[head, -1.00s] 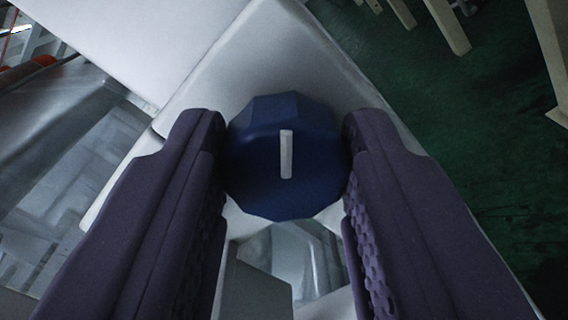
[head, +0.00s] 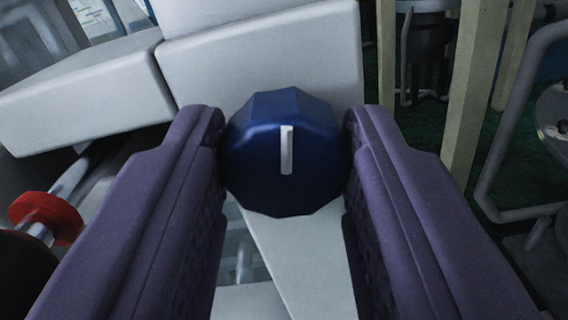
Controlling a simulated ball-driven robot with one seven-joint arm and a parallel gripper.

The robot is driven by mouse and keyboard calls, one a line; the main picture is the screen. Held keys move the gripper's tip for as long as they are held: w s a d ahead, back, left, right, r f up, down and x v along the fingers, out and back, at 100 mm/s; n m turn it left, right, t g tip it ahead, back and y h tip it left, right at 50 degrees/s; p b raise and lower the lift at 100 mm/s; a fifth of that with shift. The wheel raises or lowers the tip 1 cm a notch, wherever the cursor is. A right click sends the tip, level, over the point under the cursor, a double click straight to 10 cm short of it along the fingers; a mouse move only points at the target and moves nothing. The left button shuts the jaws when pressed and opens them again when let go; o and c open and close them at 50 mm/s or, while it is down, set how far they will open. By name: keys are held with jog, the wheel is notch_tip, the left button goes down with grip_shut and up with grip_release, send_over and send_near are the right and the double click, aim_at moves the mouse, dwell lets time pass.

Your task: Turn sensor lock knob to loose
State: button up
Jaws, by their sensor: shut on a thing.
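The sensor lock knob (head: 266,175) is dark blue and many-sided, with a white line marker on its face. It is in the middle of the head view. The marker points straight up in the picture. My gripper (head: 285,150) has its two purple padded fingers on the left and right sides of the knob, shut on it. A pale grey block (head: 262,62) lies behind the knob, and a pale grey bar (head: 300,255) shows below it. Whether the knob is still joined to a mount is hidden behind it.
At the left are a red ring (head: 46,217) on a metal rod and another pale grey block (head: 88,92). At the right stand cream posts (head: 472,85) and a bent grey tube (head: 497,165) over a dark green floor.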

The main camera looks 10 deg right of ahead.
jog(key=n+b, duration=0.6)
jog(key=shift+f+n, duration=0.25)
jog(key=shift+n, duration=0.15)
jog(key=n+b, duration=0.1)
jog(key=n, duration=0.1)
jog(key=n+b, duration=0.2)
jog(key=shift+r+n+t+y, duration=0.1)
jog(key=shift+n+t+y, duration=0.2)
jog(key=shift+n, duration=0.1)
jog(key=o, duration=1)
jog(key=shift+r, duration=0.1)
jog(key=shift+o, duration=0.2)
jog(key=v, duration=0.7)
jog(key=shift+s, duration=0.4)
jog(key=shift+w+a, duration=0.1)
jog(key=shift+a, duration=0.05)
